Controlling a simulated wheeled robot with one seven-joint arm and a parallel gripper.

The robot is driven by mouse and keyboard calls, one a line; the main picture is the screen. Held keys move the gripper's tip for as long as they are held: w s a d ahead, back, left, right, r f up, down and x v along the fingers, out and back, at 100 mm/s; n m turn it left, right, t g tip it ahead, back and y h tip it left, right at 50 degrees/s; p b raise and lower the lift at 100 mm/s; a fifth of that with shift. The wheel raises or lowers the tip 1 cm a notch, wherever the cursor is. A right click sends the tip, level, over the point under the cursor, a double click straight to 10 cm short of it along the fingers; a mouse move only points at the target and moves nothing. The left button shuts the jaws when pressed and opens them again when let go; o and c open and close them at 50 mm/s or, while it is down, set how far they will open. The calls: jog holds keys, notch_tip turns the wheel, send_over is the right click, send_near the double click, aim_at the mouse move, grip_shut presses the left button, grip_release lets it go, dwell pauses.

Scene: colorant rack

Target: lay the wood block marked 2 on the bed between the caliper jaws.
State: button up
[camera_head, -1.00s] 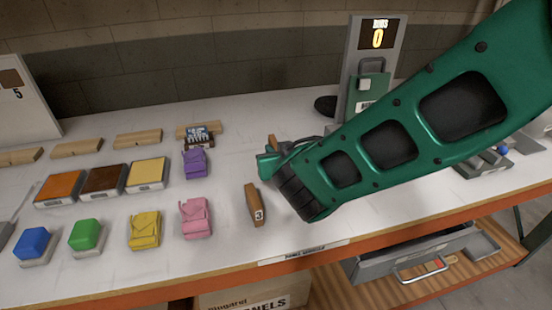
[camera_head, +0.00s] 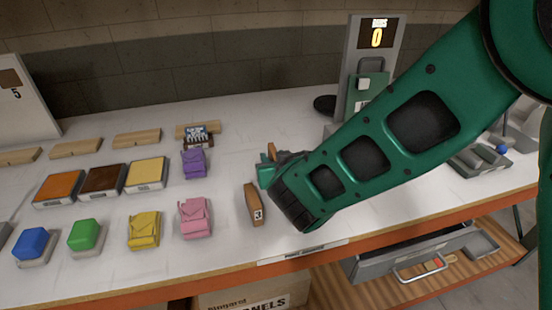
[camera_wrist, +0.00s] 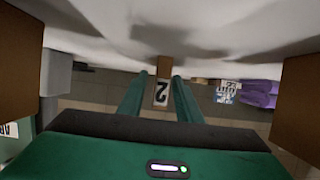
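The wood block marked 2 (camera_wrist: 161,93) shows its number in the wrist view, between the two green fingers of my gripper (camera_wrist: 161,80). Narrow gaps appear on both sides of it, so the fingers look open around it or just short of it. A grey stand with a display reading 0 (camera_head: 375,45) is at the back. My arm hides the area before it, and I cannot make out the caliper jaws.
Pale wood bars line the back. Brown shapes fill both sides of the wrist view.

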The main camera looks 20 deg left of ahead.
jog(key=v, duration=1.1)
jog(key=shift+s+r, duration=0.2)
jog(key=shift+o, duration=0.4)
jog(key=shift+s+d, duration=0.15)
jog(key=shift+w+a+t, duration=0.25)
jog(key=shift+a+t, duration=0.15)
jog(key=shift+w, duration=0.3)
jog(key=x, duration=1)
jog(key=shift+w+r, duration=0.15)
jog(key=shift+w, duration=0.05)
jog(key=shift+y, duration=0.3)
grip_shut()
